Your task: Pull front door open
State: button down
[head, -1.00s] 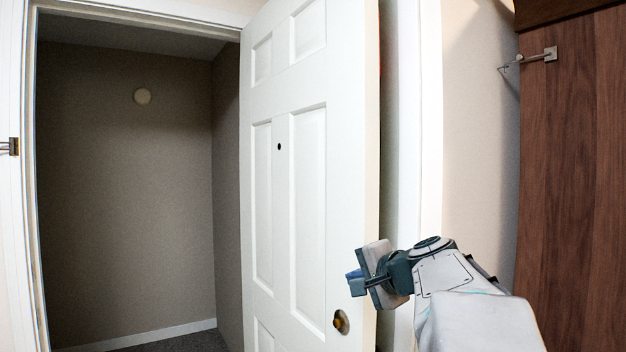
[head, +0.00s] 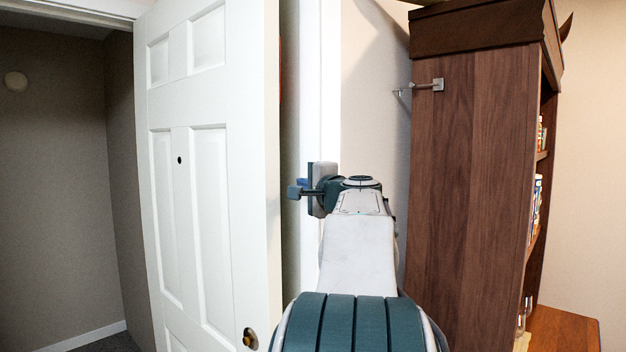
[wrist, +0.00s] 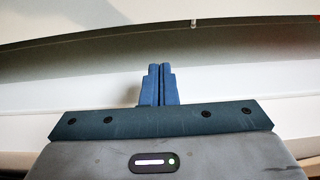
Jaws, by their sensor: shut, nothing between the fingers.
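The white panelled front door (head: 212,150) stands ajar at the left of the head view, with a dark opening to its left. It has a small dark peephole and a brass knob (head: 250,339) low near its right edge. My gripper (head: 292,189) is to the right of the door's edge, above knob height, in front of the white frame, and does not hold the knob. In the wrist view its two blue fingers (wrist: 159,84) are together with nothing between them. White and grey surfaces lie beyond the fingers; I cannot tell whether they touch anything.
A tall brown wooden hutch (head: 470,150) with stocked shelves stands at the right. A metal hook (head: 437,85) sticks out from its side. Through the doorway is a grey room (head: 55,180) with bare walls. My arm fills the lower middle.

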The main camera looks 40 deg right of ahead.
jog(key=w+a, duration=0.1)
jog(key=w+a+p, duration=0.1)
jog(key=a, duration=0.1)
jog(key=shift+w+a, duration=0.1)
jog(key=shift+a, duration=0.1)
dwell(0.4)
